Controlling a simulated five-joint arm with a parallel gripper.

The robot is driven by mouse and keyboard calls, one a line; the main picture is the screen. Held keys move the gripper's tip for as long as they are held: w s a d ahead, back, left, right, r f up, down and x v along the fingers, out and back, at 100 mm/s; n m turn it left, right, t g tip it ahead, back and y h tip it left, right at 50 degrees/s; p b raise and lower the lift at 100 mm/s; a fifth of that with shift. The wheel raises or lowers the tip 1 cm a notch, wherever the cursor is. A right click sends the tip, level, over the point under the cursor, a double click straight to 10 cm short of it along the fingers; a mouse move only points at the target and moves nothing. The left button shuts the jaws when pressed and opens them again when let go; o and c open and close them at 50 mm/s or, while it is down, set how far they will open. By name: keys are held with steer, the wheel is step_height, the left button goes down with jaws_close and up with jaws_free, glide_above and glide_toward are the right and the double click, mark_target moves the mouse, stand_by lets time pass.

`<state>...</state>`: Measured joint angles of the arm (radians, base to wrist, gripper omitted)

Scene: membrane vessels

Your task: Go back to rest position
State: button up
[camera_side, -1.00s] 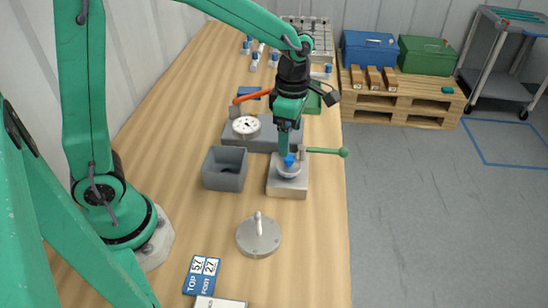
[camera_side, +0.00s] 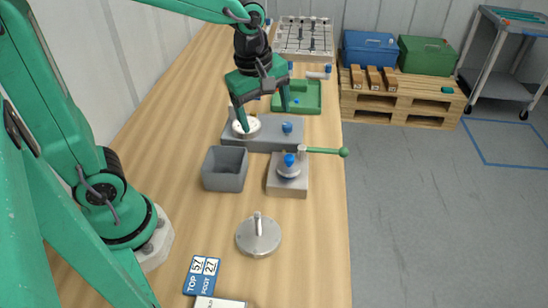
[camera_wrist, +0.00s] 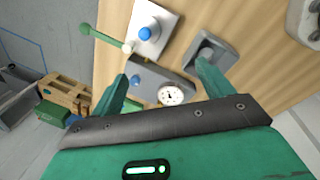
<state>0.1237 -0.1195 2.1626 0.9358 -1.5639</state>
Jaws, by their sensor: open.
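My gripper (camera_side: 262,112) is open and empty, with its two green fingers spread apart in the air above the grey gauge block. It also shows in the wrist view (camera_wrist: 165,85), its fingers apart with nothing between them. The grey block carries a round white dial (camera_side: 246,127) and a blue knob (camera_side: 287,128). In front of it, a metal block with a green-tipped lever (camera_side: 325,150) holds a small vessel with a blue top (camera_side: 289,160). In the wrist view the blue top (camera_wrist: 146,33) sits on its light block, clear of the fingers.
A grey open bin (camera_side: 224,168) stands left of the lever block. A round metal disc with a handle (camera_side: 258,235) and blue-and-white cards (camera_side: 202,276) lie nearer. A green tray (camera_side: 298,97) and a rack (camera_side: 303,37) stand farther back. The front-right table is bare.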

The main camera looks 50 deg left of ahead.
steer(key=s+a+r+m+t, duration=0.2)
steer(key=s+m, duration=0.3)
steer(key=m, duration=0.3)
steer(key=s+a+r+m+t, duration=0.1)
steer(key=s+a+r+m, duration=0.1)
steer(key=s+m, duration=0.4)
steer(key=m, duration=0.2)
steer(key=shift+r+m+t, duration=0.25)
steer(key=shift+m+t, duration=0.05)
steer(key=shift+t, duration=0.1)
